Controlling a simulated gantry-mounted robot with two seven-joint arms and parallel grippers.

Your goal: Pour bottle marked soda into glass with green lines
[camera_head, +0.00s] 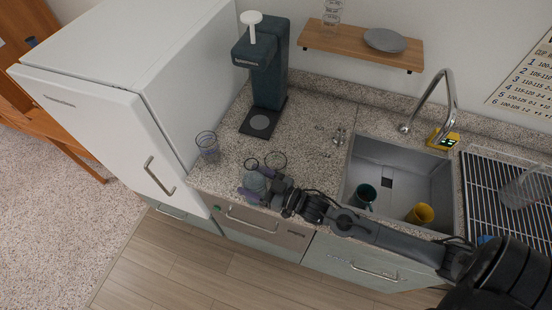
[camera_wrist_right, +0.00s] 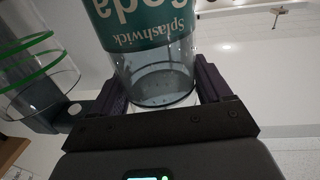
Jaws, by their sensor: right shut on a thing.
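My right gripper (camera_head: 262,186) is shut around a clear bottle (camera_head: 254,182) above the counter's front edge. In the right wrist view the bottle (camera_wrist_right: 152,60) sits between the two dark fingers (camera_wrist_right: 160,98). Its green label reads "Splashwick soda" upside down in that picture. A clear glass with green lines (camera_wrist_right: 38,72) stands out at the left of the same view, close beside the gripper and partly cut off. In the head view a round clear rim (camera_head: 276,160) shows just behind the gripper; its line colour is too small to tell. My left gripper is not in view.
Another clear glass (camera_head: 207,147) with dark lines stands by the white fridge (camera_head: 120,120). A dark dispenser machine (camera_head: 264,75) stands at the back. The sink (camera_head: 395,165) holds a green mug (camera_head: 364,194) and a yellow mug (camera_head: 421,214). A drying rack (camera_head: 490,185) lies right.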

